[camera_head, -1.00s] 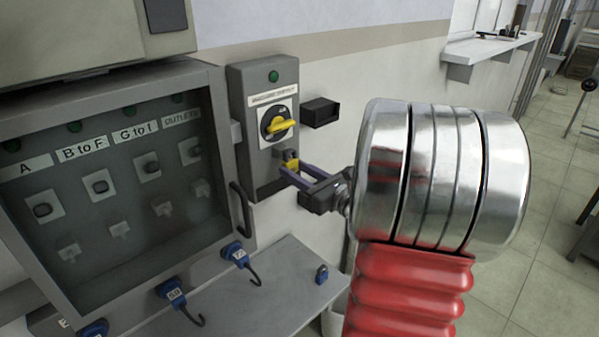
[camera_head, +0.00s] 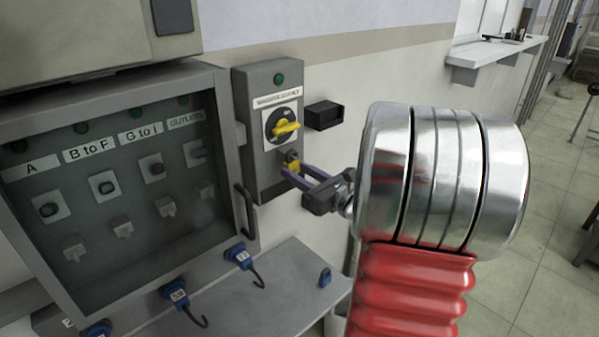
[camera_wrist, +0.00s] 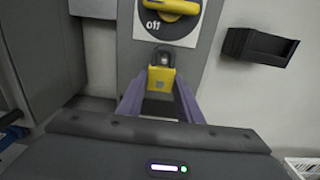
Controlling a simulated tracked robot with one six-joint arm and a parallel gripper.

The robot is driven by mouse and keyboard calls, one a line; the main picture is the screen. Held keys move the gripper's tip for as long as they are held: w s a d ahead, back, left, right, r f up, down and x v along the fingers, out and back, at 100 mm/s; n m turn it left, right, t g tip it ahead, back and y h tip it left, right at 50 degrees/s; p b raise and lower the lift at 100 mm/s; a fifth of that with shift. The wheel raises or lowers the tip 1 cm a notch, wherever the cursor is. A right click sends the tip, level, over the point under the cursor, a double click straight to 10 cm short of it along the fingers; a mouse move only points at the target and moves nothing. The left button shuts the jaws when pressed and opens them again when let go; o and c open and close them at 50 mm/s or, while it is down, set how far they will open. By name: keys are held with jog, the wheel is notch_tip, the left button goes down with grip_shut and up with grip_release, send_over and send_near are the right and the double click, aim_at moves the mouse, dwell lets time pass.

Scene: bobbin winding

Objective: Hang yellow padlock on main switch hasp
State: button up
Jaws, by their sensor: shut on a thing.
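The yellow padlock (camera_wrist: 161,78) is between the fingertips of my gripper (camera_wrist: 160,88), upright with its dark shackle on top, just below the yellow switch handle. In the head view the padlock (camera_head: 292,162) shows as a small yellow patch at the lower part of the grey main switch box (camera_head: 250,140). My gripper (camera_head: 299,174) reaches it from the right and is shut on it. The shackle overlaps the hasp area below the rotary switch (camera_head: 283,126); I cannot tell whether it passes through the hasp. The wrist view shows the switch (camera_wrist: 170,18) at "Off".
A small black holder (camera_head: 324,115) juts from the wall right of the switch box. A glass-fronted cabinet (camera_head: 110,165) stands left.

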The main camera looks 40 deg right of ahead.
jog(key=shift+f, duration=0.5)
dwell(0.5)
jog(key=o, duration=1.3)
jog(key=shift+c, duration=0.2)
jog(key=shift+s, duration=0.1)
jog(key=s, duration=1.3)
jog(key=shift+s+d, duration=0.2)
jog(key=shift+s, duration=0.15)
